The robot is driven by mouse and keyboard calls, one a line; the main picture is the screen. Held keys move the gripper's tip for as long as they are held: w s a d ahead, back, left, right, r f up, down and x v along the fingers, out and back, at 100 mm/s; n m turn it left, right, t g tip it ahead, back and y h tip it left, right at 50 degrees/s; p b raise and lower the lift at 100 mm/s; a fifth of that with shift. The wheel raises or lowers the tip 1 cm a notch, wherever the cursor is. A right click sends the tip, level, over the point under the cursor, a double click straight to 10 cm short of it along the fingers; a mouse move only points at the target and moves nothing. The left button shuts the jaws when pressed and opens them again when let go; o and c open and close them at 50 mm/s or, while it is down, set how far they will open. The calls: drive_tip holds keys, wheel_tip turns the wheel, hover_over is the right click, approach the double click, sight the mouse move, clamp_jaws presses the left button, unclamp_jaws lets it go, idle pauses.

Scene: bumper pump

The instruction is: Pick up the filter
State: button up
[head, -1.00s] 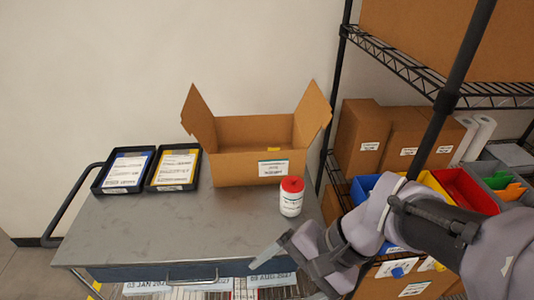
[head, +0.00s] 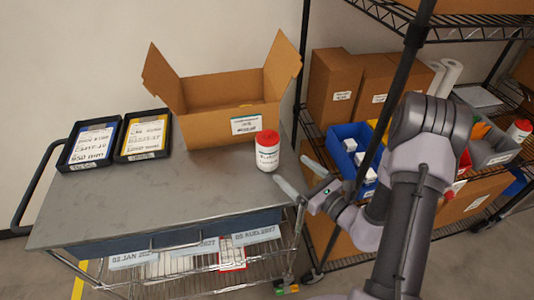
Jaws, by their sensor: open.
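A white cylinder with a red lid (head: 267,157) stands upright on the grey cart top (head: 190,198), near its right edge. Its label is too small to read, so I cannot tell for sure that it is the filter. My gripper (head: 301,177) is open and empty, just to the right of the cylinder. Its fingers point toward the cylinder and appear apart from it.
An open cardboard box (head: 222,102) stands behind the cylinder. Two black trays with labelled cards, one blue (head: 90,143) and one yellow (head: 143,136), lie at the left. A wire shelf with boxes and a blue bin (head: 352,150) stands at the right. The front cart top is clear.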

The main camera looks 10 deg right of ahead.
sight(277, 157)
drive_tip(key=b+x, duration=0.1)
drive_tip(key=x, duration=0.5)
drive_tip(key=shift+w+a, duration=0.2)
drive_tip(key=x, duration=0.2)
drive_tip(key=b+x, duration=0.1)
drive_tip(key=x, duration=0.1)
drive_tip(key=shift+a+f, duration=0.2)
drive_tip(key=shift+a, duration=0.3)
drive_tip(key=shift+w+a, duration=0.1)
drive_tip(key=shift+w, duration=0.2)
drive_tip(key=shift+r, duration=0.15)
clamp_jaws()
